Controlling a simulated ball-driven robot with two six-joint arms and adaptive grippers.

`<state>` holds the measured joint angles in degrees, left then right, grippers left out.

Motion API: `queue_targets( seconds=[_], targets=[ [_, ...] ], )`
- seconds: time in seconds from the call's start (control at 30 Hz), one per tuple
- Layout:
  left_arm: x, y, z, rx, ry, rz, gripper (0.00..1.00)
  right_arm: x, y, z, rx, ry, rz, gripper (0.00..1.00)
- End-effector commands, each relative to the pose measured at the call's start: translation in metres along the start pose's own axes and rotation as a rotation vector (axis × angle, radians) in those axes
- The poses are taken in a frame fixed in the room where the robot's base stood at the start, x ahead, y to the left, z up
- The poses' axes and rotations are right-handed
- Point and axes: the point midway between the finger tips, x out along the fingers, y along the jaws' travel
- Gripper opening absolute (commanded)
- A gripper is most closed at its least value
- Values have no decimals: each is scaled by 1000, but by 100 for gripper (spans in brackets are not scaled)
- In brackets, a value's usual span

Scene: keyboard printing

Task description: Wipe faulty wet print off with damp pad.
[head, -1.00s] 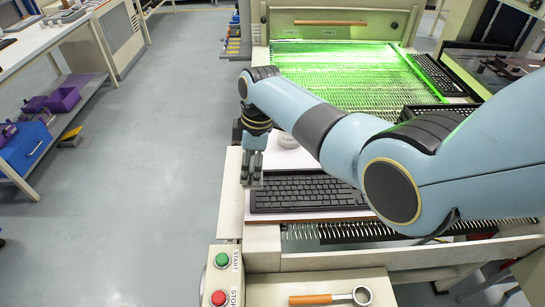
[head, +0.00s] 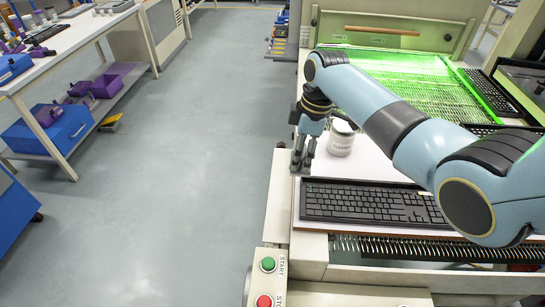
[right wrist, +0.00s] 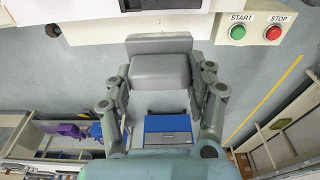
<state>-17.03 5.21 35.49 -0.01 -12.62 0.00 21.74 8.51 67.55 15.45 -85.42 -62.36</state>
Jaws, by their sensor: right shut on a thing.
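A black keyboard (head: 370,203) lies on a light board on the machine's near end, and a dark strip of it may show at the top of the right wrist view. No print mark is readable on its keys. My right gripper (head: 303,160) is beyond the keyboard's left end, at the left edge of the board. It is shut on a grey block-shaped pad (right wrist: 160,70), which sits between the two fingers in the right wrist view. The pad's underside is hidden. My left gripper is not in view.
A white jar (head: 341,138) stands on the board just right of my right gripper. Green START (head: 268,264) and red STOP (head: 264,301) buttons are at the front. A green-lit conveyor (head: 410,85) lies behind. Open floor is to the left.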

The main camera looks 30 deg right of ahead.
Motion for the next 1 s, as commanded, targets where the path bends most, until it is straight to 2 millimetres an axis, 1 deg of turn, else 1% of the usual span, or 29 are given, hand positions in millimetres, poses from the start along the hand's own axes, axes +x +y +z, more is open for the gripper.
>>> queue_targets(
  seconds=[0.03, 0.1, 0.2, 0.27, 0.4, 0.5, 0.6, 0.7, 1.0],
  targets=[
    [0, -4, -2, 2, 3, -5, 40, 2, 1, 12, 5, -5, 0, 11],
    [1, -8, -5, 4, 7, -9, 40, 4, 0, 18, 7, -2, -1, 11],
    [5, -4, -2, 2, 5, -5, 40, 10, -1, 20, 7, 0, 0, 11],
    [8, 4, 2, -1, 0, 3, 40, 15, -1, 21, 7, 0, 1, 11],
    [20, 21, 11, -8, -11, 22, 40, 31, -1, 23, 7, 0, 0, 11],
    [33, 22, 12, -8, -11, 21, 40, 43, -1, 25, 6, 0, 1, 11],
    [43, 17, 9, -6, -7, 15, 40, 52, -1, 26, 6, 0, 1, 11],
    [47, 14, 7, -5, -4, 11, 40, 55, -1, 26, 6, 0, 1, 11],
    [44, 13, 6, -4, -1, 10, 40, 53, -1, 26, 7, 0, 1, 11]
  ],
)
